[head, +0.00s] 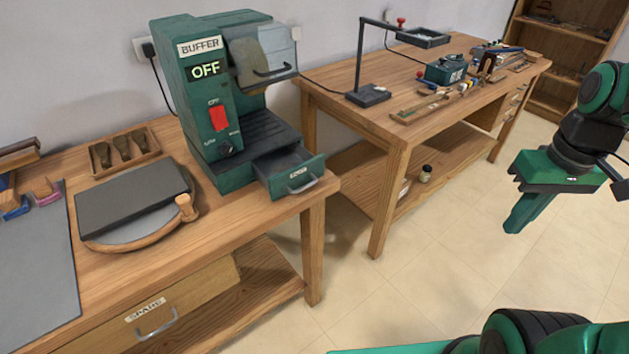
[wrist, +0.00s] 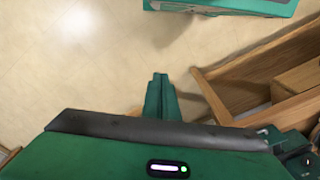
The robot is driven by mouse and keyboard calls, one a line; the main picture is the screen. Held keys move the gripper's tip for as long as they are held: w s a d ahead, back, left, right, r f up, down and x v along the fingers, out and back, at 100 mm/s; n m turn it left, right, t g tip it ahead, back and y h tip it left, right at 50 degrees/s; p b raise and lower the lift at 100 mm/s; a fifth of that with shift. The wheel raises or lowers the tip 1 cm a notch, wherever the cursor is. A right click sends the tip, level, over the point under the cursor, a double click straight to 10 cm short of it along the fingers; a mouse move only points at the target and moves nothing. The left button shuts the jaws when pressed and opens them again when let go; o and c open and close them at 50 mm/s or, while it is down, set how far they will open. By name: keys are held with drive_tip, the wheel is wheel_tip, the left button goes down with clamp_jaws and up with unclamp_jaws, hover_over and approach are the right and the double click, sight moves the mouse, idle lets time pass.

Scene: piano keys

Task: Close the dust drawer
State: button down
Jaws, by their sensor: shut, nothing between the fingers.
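The dust drawer (head: 290,176) is a small green drawer with a metal handle and a label, at the base of the green buffer machine (head: 215,110). It stands pulled out toward the front right, and its grey inside shows. My gripper (head: 515,228) is at the right in the head view, over the floor, well apart from the drawer. Its fingers are shut and empty, pointing down. In the wrist view the shut fingers (wrist: 160,82) show over the floor. The drawer cannot be made out in the wrist view.
The buffer stands on a wooden bench (head: 250,220) with a round board and grey slab (head: 135,200) to its left. A second bench (head: 400,130) with tools stands behind. A labelled spare drawer (head: 185,300) is below. Open floor (head: 400,290) lies between bench and gripper.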

drive_tip(key=w+a+f+n+y, duration=0.1)
drive_tip(key=w+a+n+y, duration=0.1)
drive_tip(key=w+a+n, duration=0.55)
drive_tip(key=w+a+n+t+y, duration=0.15)
drive_tip(key=w+a+n, duration=0.35)
drive_tip(key=a+n, duration=0.5)
drive_tip(key=w+a+f+n+y, duration=0.1)
drive_tip(key=w+a+n+y, duration=0.2)
drive_tip(key=w+a+n, duration=0.55)
drive_tip(key=shift+m, duration=0.6)
drive_tip(key=shift+a+r+x, duration=0.25)
drive_tip(key=shift+a+x, duration=0.15)
drive_tip(key=shift+x, duration=1.65)
drive_tip(key=shift+a+r+x, duration=0.25)
drive_tip(key=shift+a+x, duration=0.15)
drive_tip(key=shift+x, duration=1.65)
drive_tip(key=shift+a+r+x, duration=0.25)
drive_tip(key=shift+a+x, duration=0.15)
drive_tip(key=shift+x, duration=1.65)
